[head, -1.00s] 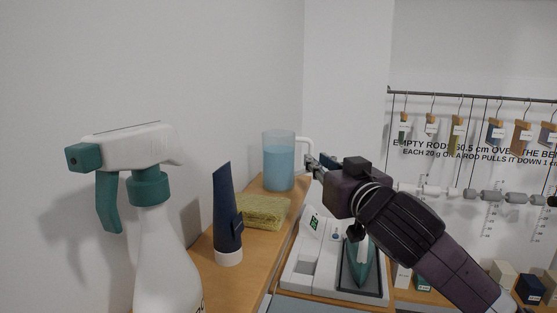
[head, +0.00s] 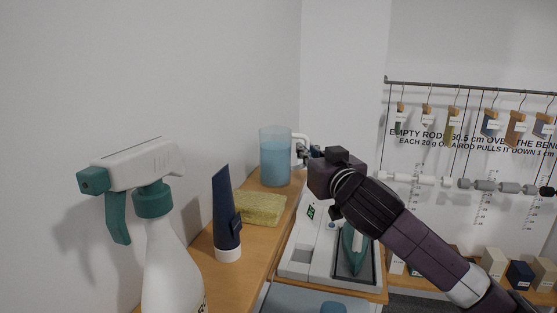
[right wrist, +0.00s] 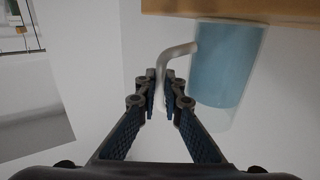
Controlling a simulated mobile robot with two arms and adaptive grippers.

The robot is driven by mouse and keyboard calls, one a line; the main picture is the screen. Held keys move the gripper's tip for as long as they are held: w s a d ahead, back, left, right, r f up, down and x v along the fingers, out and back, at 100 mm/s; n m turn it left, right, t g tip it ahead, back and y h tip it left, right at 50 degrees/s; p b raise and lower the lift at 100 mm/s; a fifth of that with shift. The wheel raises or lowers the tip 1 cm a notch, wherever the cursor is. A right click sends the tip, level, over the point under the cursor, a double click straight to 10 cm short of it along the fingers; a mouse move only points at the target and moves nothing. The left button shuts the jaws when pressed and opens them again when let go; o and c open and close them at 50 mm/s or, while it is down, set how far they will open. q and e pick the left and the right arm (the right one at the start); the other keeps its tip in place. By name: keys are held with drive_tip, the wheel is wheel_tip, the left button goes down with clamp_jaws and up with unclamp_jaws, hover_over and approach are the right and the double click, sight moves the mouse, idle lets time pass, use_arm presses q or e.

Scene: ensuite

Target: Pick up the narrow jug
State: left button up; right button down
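The narrow jug (head: 275,160) is a clear, upright vessel with blue contents and a pale handle on its right side. It stands at the far end of the wooden shelf in the head view. My right gripper (head: 303,151) is at the handle, to the right of the jug. In the right wrist view the jug (right wrist: 222,70) appears upside down. There my right gripper (right wrist: 163,95) has its fingers drawn close together around the handle, one on each side; the contact itself is partly hidden by the fingers. My left gripper is not in view.
On the wooden shelf (head: 258,258) stand a spray bottle (head: 165,250), a dark blue tube (head: 226,210) and a yellow sponge (head: 262,208). A rail (head: 470,87) with hanging tags is at right.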

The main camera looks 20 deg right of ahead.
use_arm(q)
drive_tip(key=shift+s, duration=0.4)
use_arm(e)
drive_tip(key=shift+r, duration=0.1)
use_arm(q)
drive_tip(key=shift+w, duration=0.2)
use_arm(e)
drive_tip(key=shift+r, duration=0.15)
drive_tip(key=shift+r, duration=0.7)
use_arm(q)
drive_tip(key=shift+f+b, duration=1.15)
use_arm(e)
wheel_tip(320, 180, up, 18)
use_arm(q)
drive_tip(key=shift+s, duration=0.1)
